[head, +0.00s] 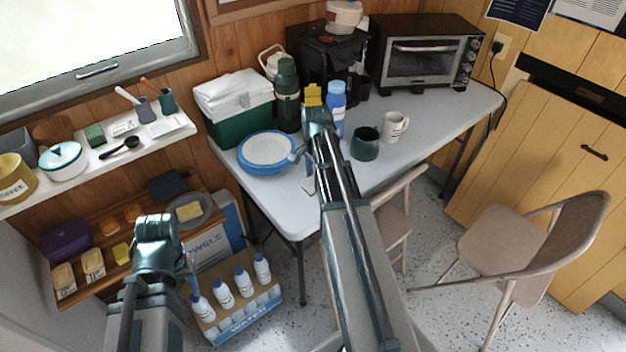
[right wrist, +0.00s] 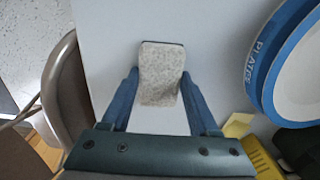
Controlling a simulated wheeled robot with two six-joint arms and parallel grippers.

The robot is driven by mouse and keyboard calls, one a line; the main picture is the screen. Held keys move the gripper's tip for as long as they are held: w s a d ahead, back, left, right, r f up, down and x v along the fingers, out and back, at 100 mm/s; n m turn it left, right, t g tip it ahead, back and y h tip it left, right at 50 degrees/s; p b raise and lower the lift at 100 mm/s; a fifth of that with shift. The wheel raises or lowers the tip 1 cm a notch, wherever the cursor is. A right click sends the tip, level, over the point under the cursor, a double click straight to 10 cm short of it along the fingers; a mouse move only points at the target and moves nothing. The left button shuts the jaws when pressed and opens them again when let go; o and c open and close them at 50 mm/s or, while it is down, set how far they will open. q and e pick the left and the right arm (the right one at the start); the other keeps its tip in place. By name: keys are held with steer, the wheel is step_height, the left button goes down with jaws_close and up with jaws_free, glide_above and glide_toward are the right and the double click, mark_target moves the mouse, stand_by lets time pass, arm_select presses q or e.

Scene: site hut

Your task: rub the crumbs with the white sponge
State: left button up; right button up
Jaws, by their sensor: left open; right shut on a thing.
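My right gripper (right wrist: 160,84) is shut on the white sponge (right wrist: 160,68), a pale speckled block, as the right wrist view shows. In the head view this gripper (head: 300,160) is over the front of the white table (head: 285,205), just right of the blue-rimmed plates (head: 267,150). The sponge shows there only as a small pale piece (head: 309,186), mostly hidden by my arm. Whether it touches the tabletop I cannot tell. I cannot make out any crumbs. My left gripper (head: 188,268) is open and empty, low at the left before the shelves.
A green cooler (head: 240,125), dark green flask (head: 287,95), blue bottle (head: 336,105), green mug (head: 365,143) and white mug (head: 394,126) stand on the table. A toaster oven (head: 422,62) is behind. Folding chairs (head: 530,245) stand at the front and right.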

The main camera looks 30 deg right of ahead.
mark_target(296, 198)
steer(key=shift+w+d, duration=0.15)
steer(key=shift+d, duration=1.3)
steer(key=shift+f, duration=0.1)
steer(key=shift+s+a, duration=0.2)
steer(key=shift+a, duration=1.65)
steer(key=shift+a, duration=0.1)
steer(key=shift+s+a, duration=0.2)
steer(key=shift+a, duration=1.4)
steer(key=shift+s+a, duration=0.15)
steer(key=shift+a, duration=1.55)
